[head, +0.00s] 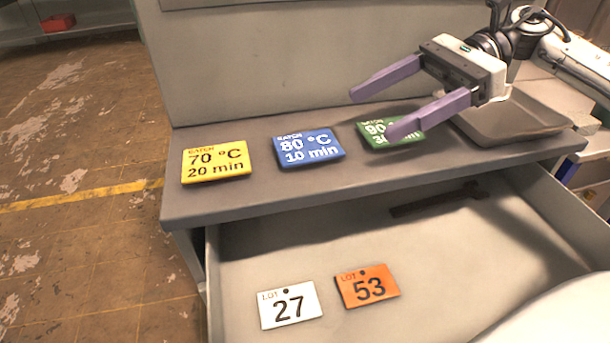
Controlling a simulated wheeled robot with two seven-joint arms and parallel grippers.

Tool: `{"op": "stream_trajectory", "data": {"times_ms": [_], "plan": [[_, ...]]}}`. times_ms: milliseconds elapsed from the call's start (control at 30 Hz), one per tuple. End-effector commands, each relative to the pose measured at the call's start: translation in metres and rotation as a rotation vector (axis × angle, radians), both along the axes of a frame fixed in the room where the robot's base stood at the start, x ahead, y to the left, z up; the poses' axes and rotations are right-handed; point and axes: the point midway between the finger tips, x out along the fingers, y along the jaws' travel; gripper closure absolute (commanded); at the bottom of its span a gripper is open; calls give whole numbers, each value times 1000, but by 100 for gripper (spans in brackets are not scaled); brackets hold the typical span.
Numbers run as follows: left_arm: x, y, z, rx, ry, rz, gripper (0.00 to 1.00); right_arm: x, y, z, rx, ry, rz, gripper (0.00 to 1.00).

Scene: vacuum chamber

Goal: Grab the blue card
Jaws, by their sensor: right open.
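The blue card (308,149), marked 80 °C and 10 min, lies flat on the grey ledge between a yellow card (215,161) and a green card (378,130). The yellow card reads 70 °C, 20 min. The green card is partly hidden by a finger of my right gripper (372,115). My right gripper is open with nothing between its purple fingers. It hangs above the ledge, to the right of the blue card, with its fingers pointing left. My left gripper is not in view.
An open drawer below the ledge (330,192) holds a white tag (289,305) marked 27 and an orange tag (367,287) marked 53. A grey tray (520,125) sits at the ledge's right end. A grey wall rises behind the cards.

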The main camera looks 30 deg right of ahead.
Motion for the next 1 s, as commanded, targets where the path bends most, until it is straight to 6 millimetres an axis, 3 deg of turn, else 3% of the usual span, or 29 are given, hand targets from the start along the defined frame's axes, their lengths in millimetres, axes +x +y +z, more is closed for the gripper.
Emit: {"op": "stream_trajectory", "data": {"times_ms": [33,300,567,800,1000], "plan": [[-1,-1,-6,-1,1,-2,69,0,0,-8,0,-1,0,23],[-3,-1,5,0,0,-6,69,6,31,-18,3,0,3,23],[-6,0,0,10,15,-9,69,12,52,-26,3,-1,1,23],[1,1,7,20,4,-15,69,23,83,-37,2,-1,4,23],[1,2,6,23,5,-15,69,26,93,-43,0,-1,0,23]]}}
